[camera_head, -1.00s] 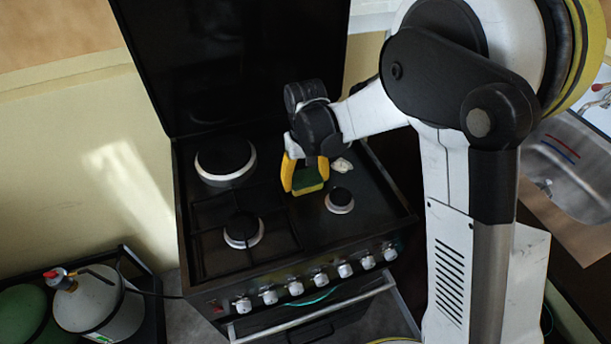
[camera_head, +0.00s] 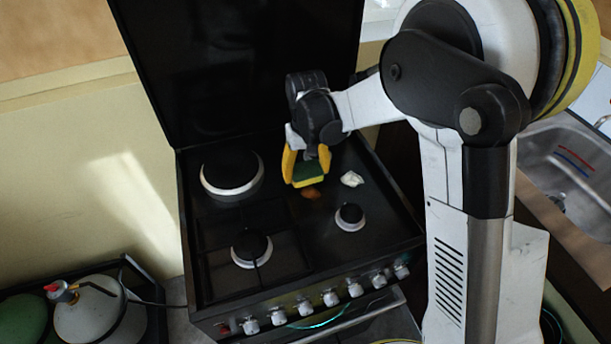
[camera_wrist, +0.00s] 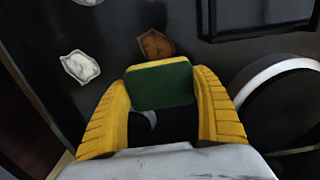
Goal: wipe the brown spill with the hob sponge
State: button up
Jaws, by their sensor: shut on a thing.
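The hob sponge (camera_head: 308,175), green on one face and yellow on the other, is held between the yellow fingers of my gripper (camera_head: 307,170). In the wrist view the sponge (camera_wrist: 160,87) sits between both fingertips (camera_wrist: 162,95), green side facing the camera. The brown spill (camera_head: 311,193) is a small patch on the black hob, just in front of the sponge in the head view. In the wrist view the spill (camera_wrist: 155,45) lies just beyond the sponge's far edge and seems partly hidden by it. I cannot tell whether the sponge touches the hob.
A white patch (camera_head: 352,179) lies on the hob to the right of the spill; it also shows in the wrist view (camera_wrist: 80,66). Burners stand around, including a front right one (camera_head: 350,214) and a large back left one (camera_head: 231,172). The black lid (camera_head: 240,70) stands raised behind.

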aim_at(306, 170)
jog(key=shift+s+d+r+p, duration=0.1)
jog(key=shift+s+r+p, duration=0.15)
jog(key=shift+r, duration=0.35)
jog(key=shift+s+r+p, duration=0.1)
jog(key=shift+r+p, duration=0.15)
jog(key=shift+r, duration=0.3)
jog(key=shift+w+r+p, duration=0.15)
jog(key=shift+r+p, duration=0.35)
jog(key=shift+r, duration=0.2)
jog(key=shift+r+p, duration=0.95)
jog(key=shift+r, duration=0.5)
